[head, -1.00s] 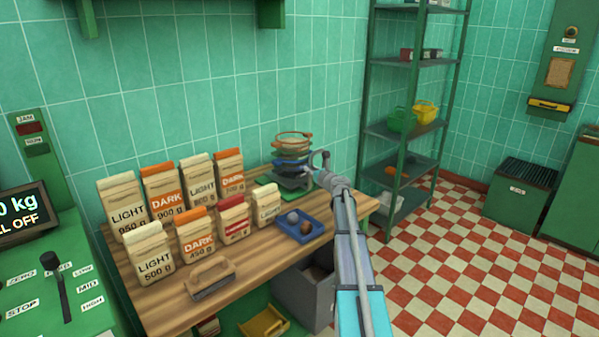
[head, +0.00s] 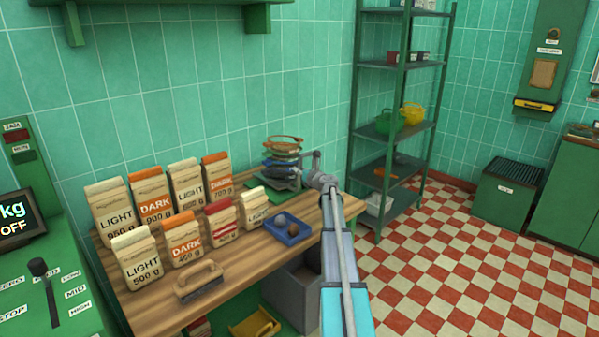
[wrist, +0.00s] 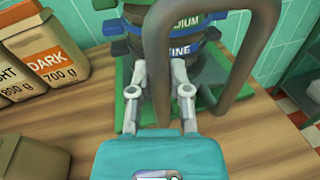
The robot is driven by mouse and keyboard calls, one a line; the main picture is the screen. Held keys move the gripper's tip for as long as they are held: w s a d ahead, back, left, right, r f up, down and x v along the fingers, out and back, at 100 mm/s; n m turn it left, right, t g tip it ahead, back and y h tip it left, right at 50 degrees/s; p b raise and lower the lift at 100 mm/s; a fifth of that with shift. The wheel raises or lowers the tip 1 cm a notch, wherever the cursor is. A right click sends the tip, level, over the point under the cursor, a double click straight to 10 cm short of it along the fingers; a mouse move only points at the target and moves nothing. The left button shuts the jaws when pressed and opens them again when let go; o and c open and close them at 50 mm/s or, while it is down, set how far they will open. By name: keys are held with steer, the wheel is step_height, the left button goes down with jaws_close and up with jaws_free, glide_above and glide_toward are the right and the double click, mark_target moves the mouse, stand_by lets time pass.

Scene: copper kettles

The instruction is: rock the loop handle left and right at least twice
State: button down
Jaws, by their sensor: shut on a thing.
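The loop handle (wrist: 237,60) is a thick dark grey-brown bar in the wrist view. It curves around the front of a stack of sieves (wrist: 187,28) with blue bands marked MEDIUM and FINE. My gripper (wrist: 160,68) has its two grey fingers on either side of the loop's left bar and is shut on it. In the head view the sieve stack (head: 281,160), with an orange rim on top, stands at the table's far end. My gripper (head: 308,158) reaches its right side there. The handle is too small to make out clearly in that view.
Several coffee bags (head: 185,240) stand left of the stack on the wooden table (head: 160,310). A blue tray (head: 300,232) and a brush (head: 200,280) lie nearer. A green shelf rack (head: 405,62) stands to the right, with open checkered floor (head: 460,270) beside it.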

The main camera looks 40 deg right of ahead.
steer(key=c, duration=0.7)
jaws_free()
steer(key=shift+w+a, duration=0.15)
steer(key=shift+w, duration=0.1)
steer(key=shift+o, duration=0.6)
steer(key=shift+s, duration=0.15)
steer(key=shift+s+d, duration=0.15)
steer(key=shift+d, duration=0.05)
